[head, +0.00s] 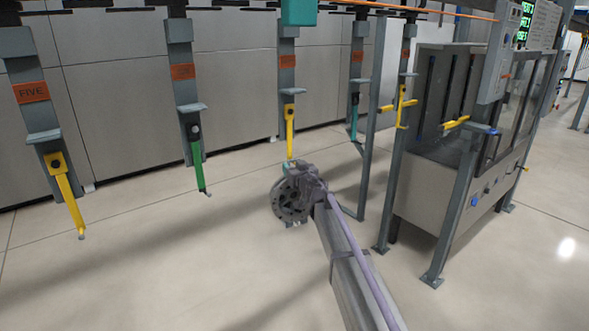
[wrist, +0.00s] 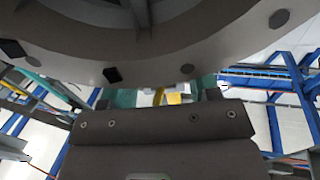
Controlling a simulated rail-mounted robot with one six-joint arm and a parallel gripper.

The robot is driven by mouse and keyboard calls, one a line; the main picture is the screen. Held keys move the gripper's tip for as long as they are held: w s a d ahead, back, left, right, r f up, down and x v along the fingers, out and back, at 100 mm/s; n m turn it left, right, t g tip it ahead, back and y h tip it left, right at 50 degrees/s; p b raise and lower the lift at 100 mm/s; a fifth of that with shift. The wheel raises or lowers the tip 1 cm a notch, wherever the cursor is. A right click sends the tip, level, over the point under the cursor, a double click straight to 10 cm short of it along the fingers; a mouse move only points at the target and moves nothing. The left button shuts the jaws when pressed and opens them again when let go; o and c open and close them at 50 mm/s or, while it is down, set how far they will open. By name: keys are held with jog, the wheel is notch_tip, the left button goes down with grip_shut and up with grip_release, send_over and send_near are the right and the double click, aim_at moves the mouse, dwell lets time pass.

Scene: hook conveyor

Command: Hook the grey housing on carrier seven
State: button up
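The grey housing (head: 290,200), a round flanged part with holes, is at the end of my arm in the head view, above the floor. Its curved grey face fills the top of the wrist view (wrist: 190,60). My gripper (head: 310,182) appears shut on it; the fingers are mostly hidden. A carrier with an orange label (head: 288,61), two along from FIVE, hangs behind the housing; its label is too small to read. Its yellow hook (head: 290,130) ends just above the housing in the picture. Whether they touch cannot be told. Some yellow (wrist: 160,97) shows beyond the housing in the wrist view.
Carrier FIVE (head: 32,92) with a yellow hook and a carrier with a green hook (head: 197,165) hang to the left. A teal-hooked carrier (head: 355,100) and a grey post (head: 371,120) stand right. A machine cabinet (head: 440,190) is at right. The left floor is clear.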

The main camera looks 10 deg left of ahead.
jog(key=o, duration=0.3)
jog(key=v, duration=1.1)
jog(key=s+d+f+m+g+h, duration=0.1)
jog(key=s+d+f+m+h, duration=0.25)
jog(key=d+h, duration=0.4)
jog(key=s+d+f+m+g+h, duration=0.2)
jog(key=s+d+f+h, duration=0.15)
jog(key=d+h, duration=0.4)
jog(key=s+d+f+g+y, duration=0.2)
jog(key=s+f+g, duration=0.1)
jog(key=s, duration=0.7)
jog(key=s+d+f+g+y, duration=0.2)
jog(key=s+g, duration=0.3)
jog(key=s, duration=0.5)
jog(key=s+d+f+g+y, duration=0.2)
jog(key=s+d+f+g, duration=0.1)
jog(key=s, duration=0.8)
jog(key=shift+d+f+g, duration=0.2)
jog(key=shift+f+g, duration=0.7)
jog(key=shift+f, duration=0.2)
